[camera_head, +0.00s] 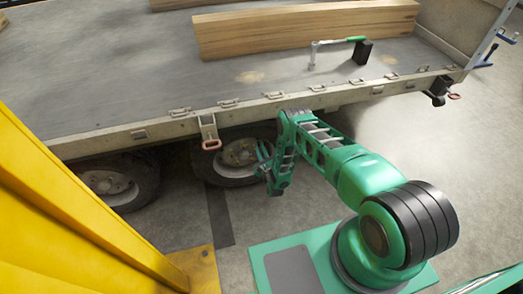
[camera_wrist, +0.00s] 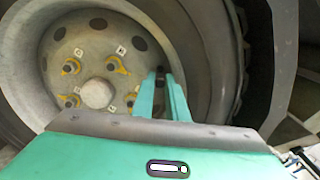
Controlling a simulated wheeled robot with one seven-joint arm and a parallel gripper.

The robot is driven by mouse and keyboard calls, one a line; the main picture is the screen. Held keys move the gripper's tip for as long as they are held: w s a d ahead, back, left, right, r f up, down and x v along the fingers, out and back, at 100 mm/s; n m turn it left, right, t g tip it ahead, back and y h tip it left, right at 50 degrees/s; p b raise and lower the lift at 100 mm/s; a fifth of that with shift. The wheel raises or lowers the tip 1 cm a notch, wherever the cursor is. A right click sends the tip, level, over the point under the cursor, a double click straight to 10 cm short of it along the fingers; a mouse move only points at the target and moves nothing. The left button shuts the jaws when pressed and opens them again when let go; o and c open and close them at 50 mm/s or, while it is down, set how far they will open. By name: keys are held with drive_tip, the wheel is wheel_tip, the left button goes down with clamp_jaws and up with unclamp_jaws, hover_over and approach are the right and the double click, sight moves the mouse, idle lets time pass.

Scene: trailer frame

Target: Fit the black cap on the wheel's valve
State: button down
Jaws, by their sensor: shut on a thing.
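The wheel (camera_head: 226,165) is under the trailer's near edge in the head view. In the wrist view, the wheel (camera_wrist: 85,52) shows a grey rim, a pale round hub and yellow markers around its nuts. My gripper (camera_head: 264,158) is in front of this wheel, near its right side. In the wrist view, my gripper (camera_wrist: 160,74) has its two green fingers close together, pointing at the right part of the rim. A small dark thing, apparently the black cap (camera_wrist: 160,71), shows between the fingertips. The valve is not clearly visible, and I cannot tell whether the cap touches it.
A second wheel (camera_head: 112,184) stands to the left. The trailer bed (camera_head: 120,75) overhangs the wheels, with a red-ended latch (camera_head: 211,144) hanging down. A yellow structure (camera_head: 60,220) fills the left foreground.

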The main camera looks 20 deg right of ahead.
drive_tip(key=shift+w, duration=0.55)
drive_tip(key=c, duration=1.7)
unclamp_jaws()
drive_tip(key=shift+c, duration=0.2)
drive_tip(key=shift+o, duration=1.1)
drive_tip(key=shift+d, duration=0.1)
drive_tip(key=shift+c, duration=0.2)
